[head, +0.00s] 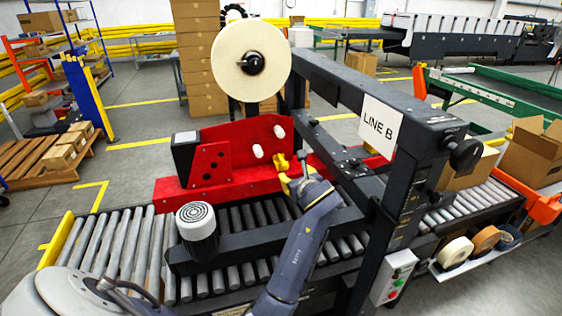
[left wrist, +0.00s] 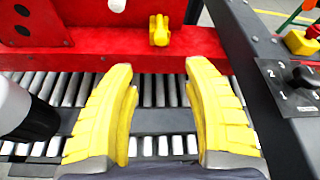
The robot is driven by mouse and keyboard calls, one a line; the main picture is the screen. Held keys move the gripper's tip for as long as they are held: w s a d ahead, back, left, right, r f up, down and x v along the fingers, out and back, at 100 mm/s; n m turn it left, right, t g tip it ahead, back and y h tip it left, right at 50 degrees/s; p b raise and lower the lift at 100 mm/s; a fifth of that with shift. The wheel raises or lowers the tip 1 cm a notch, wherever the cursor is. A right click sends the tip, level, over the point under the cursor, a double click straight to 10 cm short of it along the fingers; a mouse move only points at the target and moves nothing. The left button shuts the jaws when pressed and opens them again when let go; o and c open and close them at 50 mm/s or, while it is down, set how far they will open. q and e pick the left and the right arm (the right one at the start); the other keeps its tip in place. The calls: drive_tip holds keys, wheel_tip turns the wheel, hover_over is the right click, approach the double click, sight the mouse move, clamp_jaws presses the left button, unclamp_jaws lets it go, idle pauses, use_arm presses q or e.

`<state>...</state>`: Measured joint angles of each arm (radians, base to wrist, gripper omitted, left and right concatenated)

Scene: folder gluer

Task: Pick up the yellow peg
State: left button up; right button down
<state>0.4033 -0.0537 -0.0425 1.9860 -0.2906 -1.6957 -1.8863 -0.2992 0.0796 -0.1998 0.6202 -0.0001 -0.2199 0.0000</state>
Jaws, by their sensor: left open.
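The yellow peg (head: 281,162) sticks out of the upright red panel (head: 250,135) of the machine, to the right of and below two white pegs. In the left wrist view the yellow peg (left wrist: 158,30) is at the top centre, just beyond the fingertips. My left gripper (head: 291,172) is close in front of the peg and partly overlaps it in the head view. In the left wrist view my left gripper (left wrist: 160,72) has its yellow fingers wide apart, with nothing between them. My right gripper is out of view.
White pegs (head: 258,152) stand beside the yellow one. Grey rollers (head: 140,240) run below the gripper. A dark upright frame with a LINE B sign (head: 378,127) stands close on the right. A black-and-white cylinder (head: 197,222) stands at left, and a tape roll (head: 251,62) above.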

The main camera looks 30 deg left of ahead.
sight(285, 166)
use_arm(q)
drive_tip(key=x, duration=1.6)
drive_tip(key=shift+w, duration=0.2)
clamp_jaws()
